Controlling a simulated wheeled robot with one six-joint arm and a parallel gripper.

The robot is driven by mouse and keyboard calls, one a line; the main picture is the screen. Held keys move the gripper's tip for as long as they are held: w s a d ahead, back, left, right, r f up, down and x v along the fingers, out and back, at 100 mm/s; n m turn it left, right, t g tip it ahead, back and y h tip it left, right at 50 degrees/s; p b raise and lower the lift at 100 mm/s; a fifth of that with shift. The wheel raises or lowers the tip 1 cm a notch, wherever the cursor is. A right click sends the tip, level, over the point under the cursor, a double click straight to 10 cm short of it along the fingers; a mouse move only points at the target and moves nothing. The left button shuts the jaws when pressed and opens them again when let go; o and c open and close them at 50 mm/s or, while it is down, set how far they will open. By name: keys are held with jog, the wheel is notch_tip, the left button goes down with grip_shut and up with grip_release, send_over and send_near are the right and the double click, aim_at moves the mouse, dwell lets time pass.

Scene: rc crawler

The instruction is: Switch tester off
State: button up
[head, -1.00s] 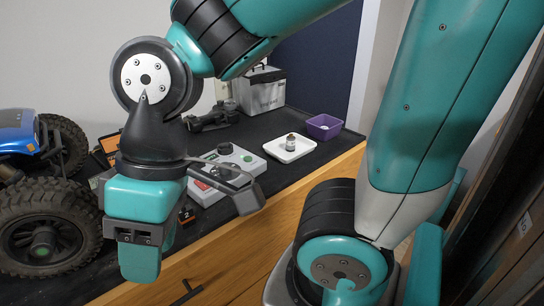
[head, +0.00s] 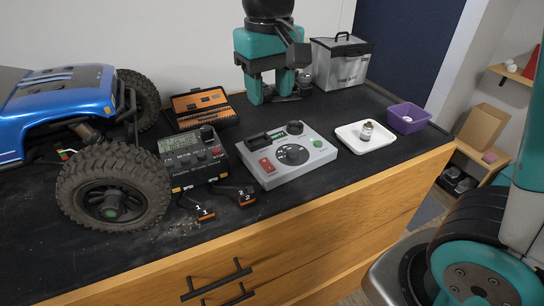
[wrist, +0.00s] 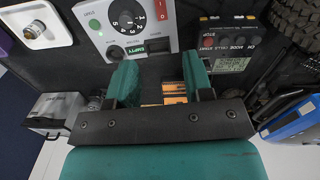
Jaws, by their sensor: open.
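The tester (head: 310,163) is a light grey box on the black bench top, with a red rocker switch (head: 266,165), a black dial (head: 293,154) and a green button (head: 318,143). In the wrist view the tester (wrist: 178,28) shows upside down, with the red switch (wrist: 161,9), the numbered dial (wrist: 127,17) and a lit green display (wrist: 137,50). Which way the switch is tipped I cannot tell. My gripper (head: 270,92) is open and empty, pointing down behind the tester near the wall. Its fingers (wrist: 159,82) are spread apart in the wrist view, clear of the tester.
A black charger (head: 193,158) stands left of the tester, with numbered black-and-orange connectors (head: 205,213) before it. A blue crawler (head: 60,105) fills the left. An orange tool case (head: 202,106) lies behind. A white tray (head: 352,141), purple bin (head: 408,116) and grey case (head: 342,65) stand right.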

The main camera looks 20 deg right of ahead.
aim_at(271, 168)
notch_tip(271, 168, down, 16)
jog(key=shift+f+p, duration=0.25)
jog(key=shift+p, duration=0.85)
